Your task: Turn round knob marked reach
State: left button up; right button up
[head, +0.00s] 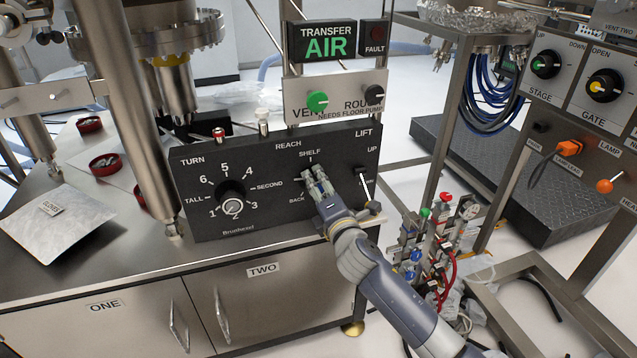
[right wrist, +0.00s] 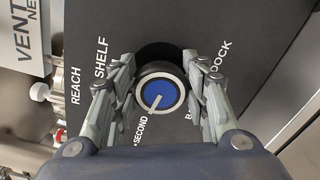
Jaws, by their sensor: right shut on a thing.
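The round knob marked REACH (right wrist: 158,89) has a blue cap, a pale ring and a white pointer line. It sits on the black control panel (head: 215,150), under the REACH and SHELF labels. In the right wrist view the pointer line slants toward the SECOND label. My right gripper (head: 314,180) is shut on this knob, and its body hides the knob in the head view. In the right wrist view its fingers (right wrist: 160,83) stand on either side of the knob. My left gripper is in neither view.
On the same panel, a black TURN knob (head: 233,194) with numbers sits to the left, and a LIFT lever (head: 364,186) stands close right of my gripper. Green VENT (head: 317,101) and black ROUGH (head: 374,94) knobs are above. A metal column (head: 137,110) stands at the left.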

jog(key=m+p, duration=0.1)
jog(key=m, duration=0.3)
jog(key=shift+f+m, duration=0.15)
jog(key=shift+m, duration=0.15)
jog(key=m+p, duration=0.3)
jog(key=m, duration=0.6)
jog(key=shift+a+f+p, duration=0.1)
jog(key=shift+f+p, duration=0.05)
jog(key=shift+p, duration=0.15)
pick_arm(q)
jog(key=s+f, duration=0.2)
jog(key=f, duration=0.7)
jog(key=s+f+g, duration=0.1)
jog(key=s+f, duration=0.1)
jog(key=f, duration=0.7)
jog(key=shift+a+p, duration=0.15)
jog(key=shift+p, duration=0.2)
pick_arm(e)
jog(key=shift+f+m, duration=0.1)
jog(key=shift+m, duration=1)
jog(key=o, duration=1)
jog(key=v, duration=1.2)
